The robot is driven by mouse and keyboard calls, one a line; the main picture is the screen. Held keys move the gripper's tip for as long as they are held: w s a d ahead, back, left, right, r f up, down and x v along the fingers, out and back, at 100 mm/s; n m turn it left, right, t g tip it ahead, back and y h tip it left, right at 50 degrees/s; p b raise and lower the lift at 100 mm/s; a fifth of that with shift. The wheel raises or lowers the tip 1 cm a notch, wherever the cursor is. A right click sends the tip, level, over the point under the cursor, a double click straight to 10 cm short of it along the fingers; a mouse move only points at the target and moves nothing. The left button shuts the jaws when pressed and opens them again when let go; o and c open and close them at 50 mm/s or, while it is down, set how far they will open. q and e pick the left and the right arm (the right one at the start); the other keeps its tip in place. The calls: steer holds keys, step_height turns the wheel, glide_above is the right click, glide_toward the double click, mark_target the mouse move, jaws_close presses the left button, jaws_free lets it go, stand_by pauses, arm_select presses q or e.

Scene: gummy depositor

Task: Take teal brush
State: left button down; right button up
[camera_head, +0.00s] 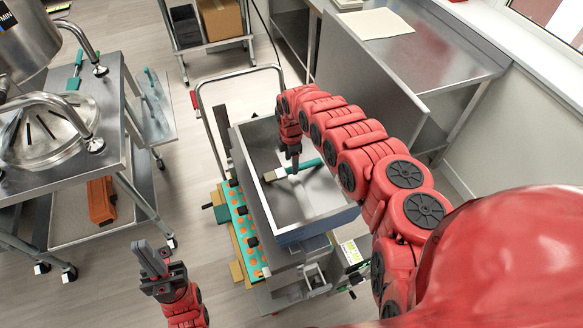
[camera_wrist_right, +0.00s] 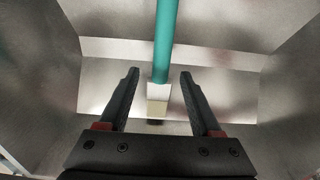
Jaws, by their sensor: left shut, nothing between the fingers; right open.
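The teal brush (camera_head: 307,165) lies inside the open metal hopper (camera_head: 328,203) of the depositor, its pale head (camera_head: 272,175) toward the left. My right gripper (camera_head: 295,166) reaches down into the hopper just over the brush. In the right wrist view its open fingers (camera_wrist_right: 160,84) stand on either side of the brush line. There the teal handle (camera_wrist_right: 166,40) runs up and away, and the pale head (camera_wrist_right: 158,95) shows between the fingers, not gripped. My left gripper (camera_head: 151,260) is shut and empty at the lower left, away from the hopper.
The hopper's walls enclose my right gripper. A teal tray with orange spots (camera_head: 240,225) is beside the hopper on the left. A steel cart (camera_head: 60,190) with a pot stands at the left. A steel table (camera_head: 440,60) stands at the back right. Floor is clear between cart and depositor.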

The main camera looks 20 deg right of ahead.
steer(key=shift+s+f, duration=0.1)
steer(key=shift+f, duration=0.25)
steer(key=shift+a+f, duration=0.15)
steer(key=shift+f, duration=1.05)
jaws_close()
